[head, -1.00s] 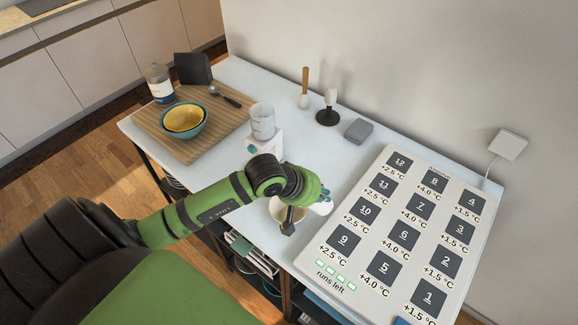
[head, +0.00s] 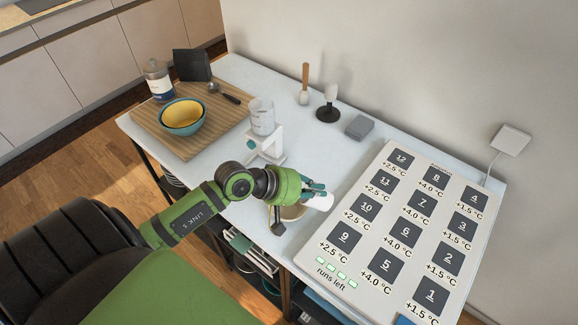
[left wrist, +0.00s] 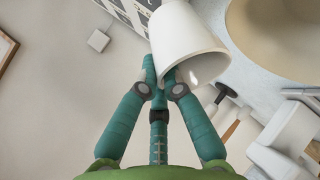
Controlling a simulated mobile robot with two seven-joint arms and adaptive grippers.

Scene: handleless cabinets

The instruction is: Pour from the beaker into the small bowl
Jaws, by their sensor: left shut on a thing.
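A white beaker (head: 318,201) is held in my left gripper (head: 308,190), which is shut on it over the table. In the left wrist view the beaker (left wrist: 188,42) is at the fingertips (left wrist: 165,75), tilted, with part of its inside showing at the lower right. The small bowl (head: 293,212), tan inside, stands on the table below and beside the gripper, partly hidden by my arm. It also shows at the upper right of the left wrist view (left wrist: 275,35). I cannot see any stream or the beaker's contents. My right gripper is out of view.
A clear beaker (head: 262,117) is at a white stand (head: 267,147) beyond my arm. A large panel (head: 385,240) with numbered squares fills the right. A wooden board (head: 165,127) with nested bowls (head: 182,117) is at the left. A grey block (head: 359,127) lies near the wall.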

